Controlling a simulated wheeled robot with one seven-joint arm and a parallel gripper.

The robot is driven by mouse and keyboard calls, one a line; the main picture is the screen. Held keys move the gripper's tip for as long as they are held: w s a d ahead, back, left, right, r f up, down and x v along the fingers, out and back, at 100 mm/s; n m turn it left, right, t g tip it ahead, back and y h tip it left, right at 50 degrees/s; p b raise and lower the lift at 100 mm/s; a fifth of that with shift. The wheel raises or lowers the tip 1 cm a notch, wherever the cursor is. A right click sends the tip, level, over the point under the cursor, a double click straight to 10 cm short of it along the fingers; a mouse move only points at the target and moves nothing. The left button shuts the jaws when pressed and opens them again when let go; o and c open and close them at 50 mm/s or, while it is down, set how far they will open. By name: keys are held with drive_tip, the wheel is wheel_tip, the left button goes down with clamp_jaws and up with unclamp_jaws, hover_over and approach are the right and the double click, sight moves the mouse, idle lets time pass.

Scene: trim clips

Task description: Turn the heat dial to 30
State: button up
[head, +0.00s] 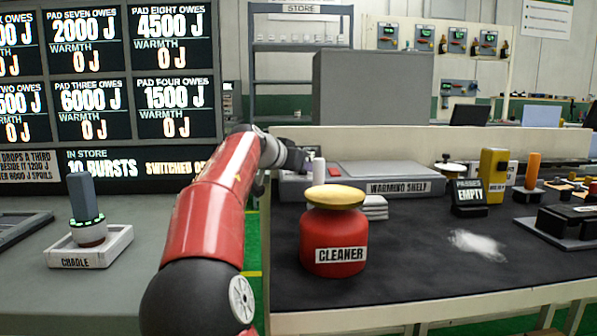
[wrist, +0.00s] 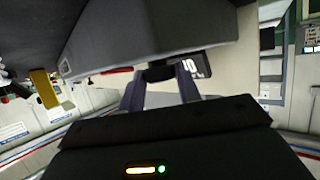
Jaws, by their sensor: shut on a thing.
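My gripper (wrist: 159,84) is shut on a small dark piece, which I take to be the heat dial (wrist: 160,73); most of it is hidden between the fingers. A black label (wrist: 191,67) beside it shows a white "10"; the dial's pointer and setting cannot be made out. In the head view my red arm reaches forward, and my gripper (head: 291,158) is at the left end of the grey warming shelf (head: 385,172), beside a white cylinder (head: 319,171). The dial cannot be made out there.
A red cleaner pot (head: 334,246) with a yellow top stands on the dark bench in front of the shelf. White pads (head: 374,207) are stacked behind it. A white cradle (head: 90,250) holds a grey tool at left. A "PADSES EMPTY"-like sign (head: 469,196) and white powder (head: 476,244) are right.

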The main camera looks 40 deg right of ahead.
drive_tip(key=n+t, duration=0.2)
drive_tip(key=t, duration=0.1)
drive_tip(key=shift+s+d+n+y+b, duration=0.1)
drive_tip(key=shift+s+n+y+b, duration=0.2)
drive_tip(key=shift+y+b, duration=0.1)
drive_tip(key=shift+r+n+t+y+p, duration=0.1)
drive_tip(key=shift+n+t+y+p, duration=0.45)
drive_tip(key=shift+n+t, duration=0.25)
drive_tip(key=o, duration=1)
drive_tip(key=shift+c, duration=0.2)
drive_tip(key=shift+w+f, duration=0.1)
drive_tip(key=shift+f, duration=0.1)
